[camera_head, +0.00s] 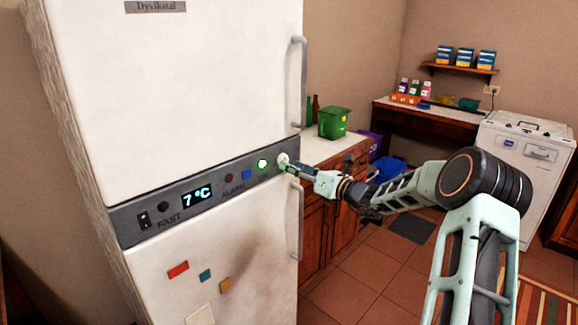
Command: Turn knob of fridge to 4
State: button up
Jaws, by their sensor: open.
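A tall white fridge (220,70) fills the left of the view, with a dark control panel (218,190) across its middle. The panel's display (197,196) reads 7 °C, and a green light (262,163) is lit. A round pale knob (283,158) sits at the panel's right end. My gripper (288,164) is at the knob, pointing left toward the panel. Its fingers are open around or right beside the knob; I cannot tell whether they touch it. The fingertips partly cover the knob, and its marks are too small to read.
The fridge's upper handle (299,80) and lower handle (296,220) stand out near my gripper. A counter (330,148) with a green bin (334,122) lies behind it. The tiled floor (370,275) is mostly clear.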

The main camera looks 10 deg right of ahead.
jog(key=v, duration=0.9)
jog(key=shift+s, duration=0.15)
jog(key=shift+d, duration=0.1)
